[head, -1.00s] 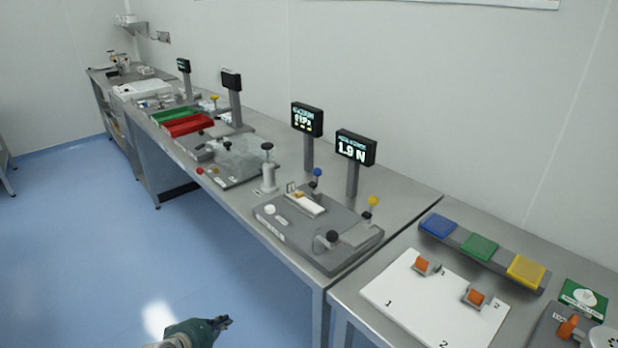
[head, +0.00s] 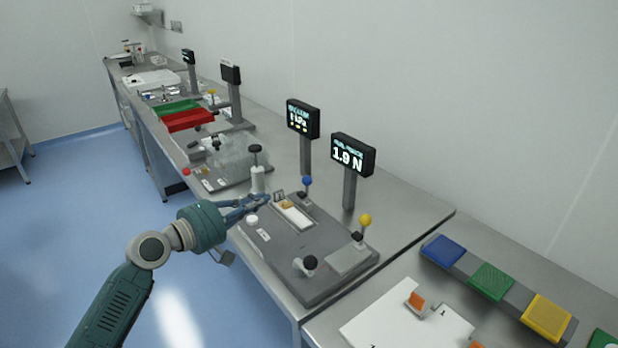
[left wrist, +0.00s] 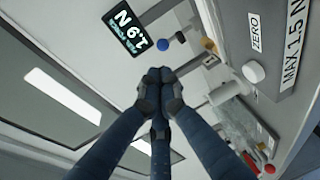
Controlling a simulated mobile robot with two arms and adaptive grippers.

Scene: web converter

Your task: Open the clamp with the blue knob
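The clamp's blue knob (head: 307,181) stands on a short post at the back of the grey fixture plate (head: 290,258), behind the white tray-like piece (head: 294,216). In the left wrist view the blue knob (left wrist: 181,37) shows small, beyond the fingertips. My left gripper (head: 266,198) reaches in from the left over the plate's left edge. Its tips are left of the blue knob and apart from it. In the left wrist view its fingers (left wrist: 159,84) meet at the tips with nothing seen between them. My right gripper is not in view.
A yellow knob (head: 365,220) and a black knob (head: 309,263) stand on the same plate. A black-topped post (head: 256,158) is close behind my left gripper. A display reading 1.9 N (head: 353,154) rises behind the plate. Open floor lies at the left.

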